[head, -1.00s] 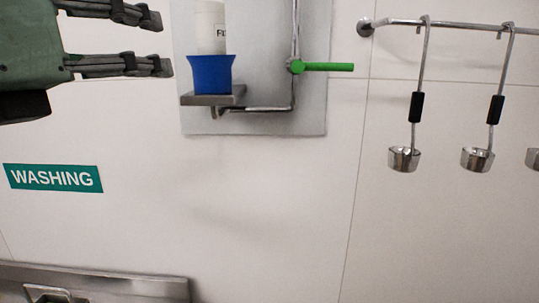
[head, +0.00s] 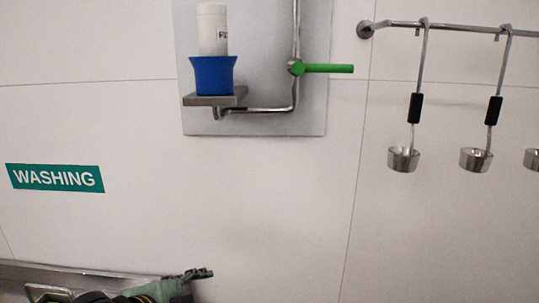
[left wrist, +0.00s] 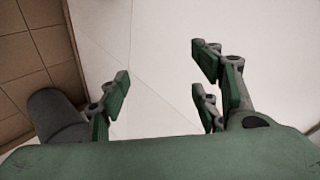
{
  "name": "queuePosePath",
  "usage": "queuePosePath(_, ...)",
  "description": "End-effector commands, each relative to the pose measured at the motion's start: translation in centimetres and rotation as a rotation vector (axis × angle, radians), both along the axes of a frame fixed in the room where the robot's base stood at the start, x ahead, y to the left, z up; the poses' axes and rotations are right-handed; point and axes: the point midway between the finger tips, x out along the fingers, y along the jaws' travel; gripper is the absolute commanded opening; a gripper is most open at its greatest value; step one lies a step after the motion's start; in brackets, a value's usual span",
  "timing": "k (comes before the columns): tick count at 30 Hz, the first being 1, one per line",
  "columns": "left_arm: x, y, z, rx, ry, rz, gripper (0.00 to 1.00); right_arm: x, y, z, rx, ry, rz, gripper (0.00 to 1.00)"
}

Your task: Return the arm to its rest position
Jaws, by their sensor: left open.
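My left gripper (left wrist: 160,88) is open and empty in the left wrist view, with its green-padded fingers spread apart against pale wall panels. In the head view part of my left arm and gripper (head: 192,277) shows low at the bottom left, in front of the steel basin edge. Its fingers are mostly hidden or too small to read there. My right gripper is in neither view.
A blue cup (head: 213,76) holding a white bottle (head: 212,28) stands on a small steel shelf (head: 215,99). A green lever (head: 325,68) is beside it. Ladles (head: 403,158) hang from a rail at the right. A WASHING sign (head: 56,178) is on the wall.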

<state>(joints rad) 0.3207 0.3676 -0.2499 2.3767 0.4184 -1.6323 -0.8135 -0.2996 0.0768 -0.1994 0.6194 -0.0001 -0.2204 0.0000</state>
Motion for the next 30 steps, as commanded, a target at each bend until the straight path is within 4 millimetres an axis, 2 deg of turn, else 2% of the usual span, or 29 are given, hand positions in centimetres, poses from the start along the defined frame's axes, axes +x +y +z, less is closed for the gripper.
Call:
queuePosePath(1,-1.7,0.1,-3.2,-0.065,0.080,0.072,0.58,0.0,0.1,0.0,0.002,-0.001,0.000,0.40)
queuePosePath(3,-3.7,0.6,-6.7,-0.144,0.174,0.187,0.58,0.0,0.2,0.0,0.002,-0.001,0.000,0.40)
queuePosePath(6,-7.4,1.5,-11.4,-0.244,0.302,0.363,0.58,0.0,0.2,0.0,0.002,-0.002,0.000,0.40)
queuePosePath(9,-11.0,2.4,-15.2,-0.317,0.408,0.531,0.58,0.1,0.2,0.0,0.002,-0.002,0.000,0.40)
queuePosePath(15,-17.2,4.0,-19.8,-0.393,0.544,0.792,0.58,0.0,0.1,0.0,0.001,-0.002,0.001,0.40)
queuePosePath(22,-23.2,5.5,-22.9,-0.428,0.641,1.027,0.58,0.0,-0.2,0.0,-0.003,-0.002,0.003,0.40)
queuePosePath(24,-24.4,5.9,-24.1,-0.433,0.659,1.082,0.58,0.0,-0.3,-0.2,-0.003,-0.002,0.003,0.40)
queuePosePath(30,-22.9,5.6,-30.4,-0.417,0.674,1.074,0.58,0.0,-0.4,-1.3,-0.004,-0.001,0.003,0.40)
